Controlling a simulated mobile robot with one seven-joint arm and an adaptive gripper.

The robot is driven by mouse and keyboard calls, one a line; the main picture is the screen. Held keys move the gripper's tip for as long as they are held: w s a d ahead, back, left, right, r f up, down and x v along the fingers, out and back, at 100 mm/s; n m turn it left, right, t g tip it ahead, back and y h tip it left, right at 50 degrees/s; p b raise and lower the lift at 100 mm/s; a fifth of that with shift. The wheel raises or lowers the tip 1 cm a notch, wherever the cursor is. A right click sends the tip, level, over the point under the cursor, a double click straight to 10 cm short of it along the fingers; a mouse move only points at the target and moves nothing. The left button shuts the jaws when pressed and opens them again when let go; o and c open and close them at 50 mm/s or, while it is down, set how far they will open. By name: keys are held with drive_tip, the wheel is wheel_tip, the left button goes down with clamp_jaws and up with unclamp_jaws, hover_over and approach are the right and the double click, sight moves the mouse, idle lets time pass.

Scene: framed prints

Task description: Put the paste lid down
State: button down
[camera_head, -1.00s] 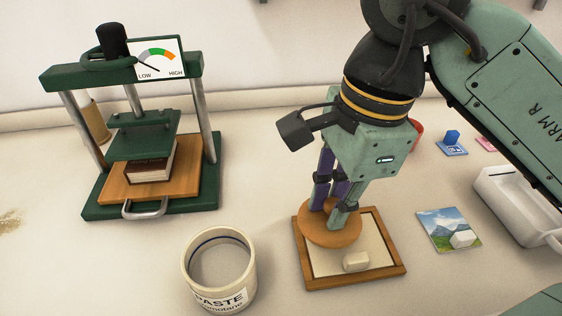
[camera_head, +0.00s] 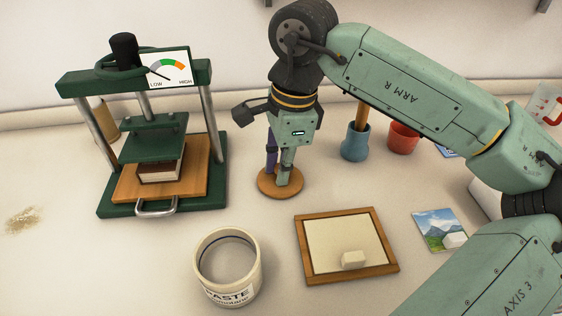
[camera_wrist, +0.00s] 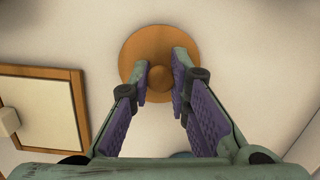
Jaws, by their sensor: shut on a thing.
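The paste lid (camera_head: 266,190) is a round wooden disc with a knob, between the press and the framed print. My gripper (camera_head: 280,180) points down at it and is shut on its knob. In the wrist view the lid (camera_wrist: 135,52) lies flat, with its knob between the purple-padded fingertips (camera_wrist: 162,75). The lid is at or very close to the table top; I cannot tell if it touches. The paste pot (camera_head: 227,292) stands uncovered in front of the lid, nearer the camera.
A green press (camera_head: 218,165) holding a book stands at the left. A wooden frame (camera_head: 391,245) with a white block (camera_head: 354,260) lies to the right of the pot. A blue pot (camera_head: 354,142), a red pot (camera_head: 403,138) and a landscape picture (camera_head: 432,222) are further right.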

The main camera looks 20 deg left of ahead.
drive_tip(key=shift+f, duration=0.1)
drive_tip(key=shift+f, duration=0.15)
drive_tip(key=c, duration=1.5)
unclamp_jaws()
drive_tip(key=r, duration=0.4)
drive_tip(key=d+r, duration=0.1)
drive_tip(key=r, duration=0.3)
drive_tip(key=r+b, duration=0.1)
drive_tip(key=r, duration=0.3)
drive_tip(key=shift+d+r, duration=0.15)
drive_tip(key=shift+d, duration=0.05)
